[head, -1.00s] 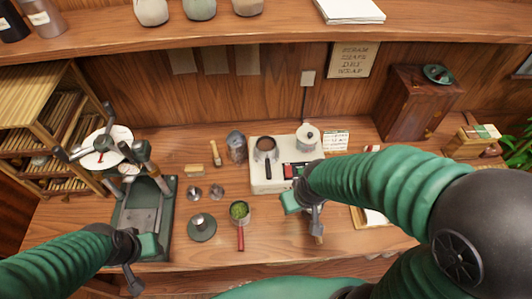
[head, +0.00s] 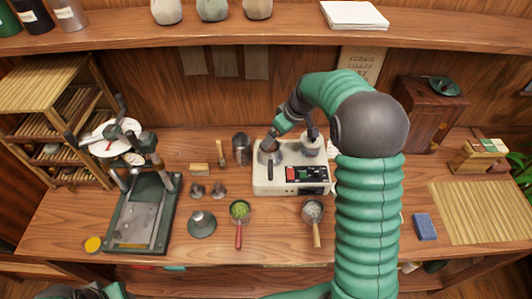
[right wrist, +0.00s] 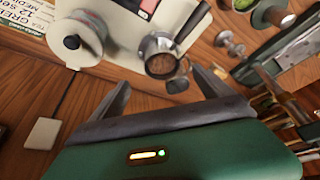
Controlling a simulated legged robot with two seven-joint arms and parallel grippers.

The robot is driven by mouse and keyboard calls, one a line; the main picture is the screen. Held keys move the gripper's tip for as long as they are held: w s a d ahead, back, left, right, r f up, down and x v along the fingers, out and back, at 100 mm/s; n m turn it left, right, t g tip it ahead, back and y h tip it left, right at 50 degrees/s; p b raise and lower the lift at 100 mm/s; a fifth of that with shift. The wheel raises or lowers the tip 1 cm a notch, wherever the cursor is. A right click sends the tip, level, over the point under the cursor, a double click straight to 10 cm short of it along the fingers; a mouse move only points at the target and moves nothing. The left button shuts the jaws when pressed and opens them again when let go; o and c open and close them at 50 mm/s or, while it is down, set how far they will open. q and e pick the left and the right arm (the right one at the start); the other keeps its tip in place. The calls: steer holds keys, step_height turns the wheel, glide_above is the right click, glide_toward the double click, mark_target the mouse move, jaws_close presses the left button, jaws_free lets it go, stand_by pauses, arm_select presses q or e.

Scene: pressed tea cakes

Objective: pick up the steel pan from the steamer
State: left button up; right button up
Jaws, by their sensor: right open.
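The steel pan (head: 267,158) sits on the left side of the pale steamer (head: 290,186), its black handle pointing toward the front edge. The pan also shows in the right wrist view (right wrist: 160,54), just beyond my fingers. My right gripper (head: 274,139) reaches in from above and behind the pan, partly hiding it. In the right wrist view the right gripper (right wrist: 162,86) has its two fingers wide apart with nothing between them. I cannot tell its exact height over the pan. Only a bit of my left arm or hand shows at the bottom left edge.
A lidded kettle (head: 311,147) stands on the steamer close right of the pan. A dark steel cup (head: 241,149) stands to its left. In front lie a red-handled pan (head: 240,211) with green contents and a wooden-handled pan (head: 312,211). A press (head: 143,213) stands at left.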

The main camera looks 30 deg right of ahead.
mark_target(271, 147)
steer(key=x, duration=0.3)
steer(key=shift+s, duration=0.15)
steer(key=shift+f, duration=0.4)
steer(key=p+x, duration=0.1)
steer(key=x, duration=0.4)
steer(key=shift+p, duration=0.4)
steer(key=shift+w+f, duration=0.2)
steer(key=shift+s+a+r, duration=0.1)
steer(key=shift+a, duration=0.05)
steer(key=shift+c, duration=0.7)
steer(key=shift+r, duration=0.1)
steer(key=c, duration=1.6)
